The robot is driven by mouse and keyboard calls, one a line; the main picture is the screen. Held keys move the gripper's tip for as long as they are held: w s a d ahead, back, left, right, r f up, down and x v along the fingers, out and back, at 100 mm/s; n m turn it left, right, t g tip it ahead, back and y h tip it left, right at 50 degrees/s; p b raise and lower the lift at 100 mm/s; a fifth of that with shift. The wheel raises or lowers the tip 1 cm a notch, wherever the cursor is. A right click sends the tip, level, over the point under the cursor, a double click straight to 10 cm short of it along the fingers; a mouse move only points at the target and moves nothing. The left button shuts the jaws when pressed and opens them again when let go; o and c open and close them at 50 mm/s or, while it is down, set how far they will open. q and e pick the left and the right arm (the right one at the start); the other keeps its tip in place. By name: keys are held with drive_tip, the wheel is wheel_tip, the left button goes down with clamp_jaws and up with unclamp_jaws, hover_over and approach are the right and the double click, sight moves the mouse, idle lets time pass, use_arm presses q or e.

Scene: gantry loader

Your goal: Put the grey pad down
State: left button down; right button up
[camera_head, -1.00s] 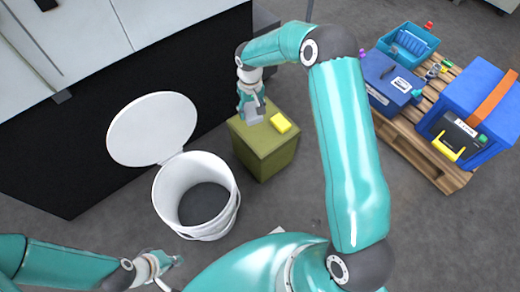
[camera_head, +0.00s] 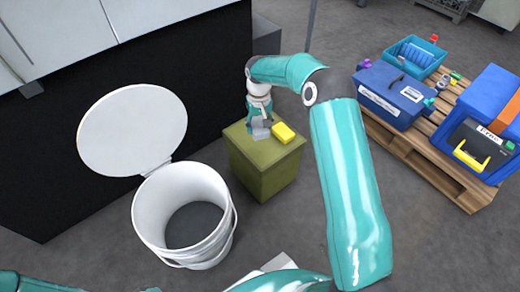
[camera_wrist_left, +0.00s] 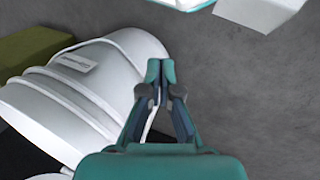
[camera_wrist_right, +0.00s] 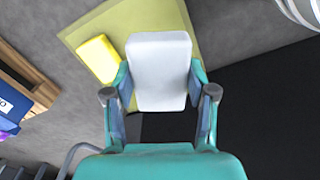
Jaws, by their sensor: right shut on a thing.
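The grey pad (camera_head: 261,133) is held by my right gripper (camera_head: 259,122) over the top of the olive-green box (camera_head: 265,178), next to a yellow block (camera_head: 284,133). In the right wrist view the pad (camera_wrist_right: 159,72) is a pale rounded slab between the two fingers of my right gripper (camera_wrist_right: 160,88). I cannot tell whether the pad touches the box top. My left gripper (camera_wrist_left: 160,72) has its fingertips together and empty in the left wrist view, near the white bucket (camera_wrist_left: 85,95).
The white bucket (camera_head: 185,215) stands left of the box with its lid (camera_head: 132,130) open. A pallet (camera_head: 425,150) at the right carries a blue toolbox (camera_head: 395,95), a teal bin (camera_head: 415,57) and a blue case (camera_head: 488,95). A dark cabinet wall (camera_head: 60,150) is behind.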

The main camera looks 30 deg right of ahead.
sight(259, 151)
wheel_tip(259, 151, down, 11)
drive_tip(key=b, duration=0.3)
drive_tip(key=shift+f, duration=0.1)
drive_tip(key=o, duration=1.1)
wheel_tip(259, 151, up, 12)
drive_tip(key=p, duration=0.4)
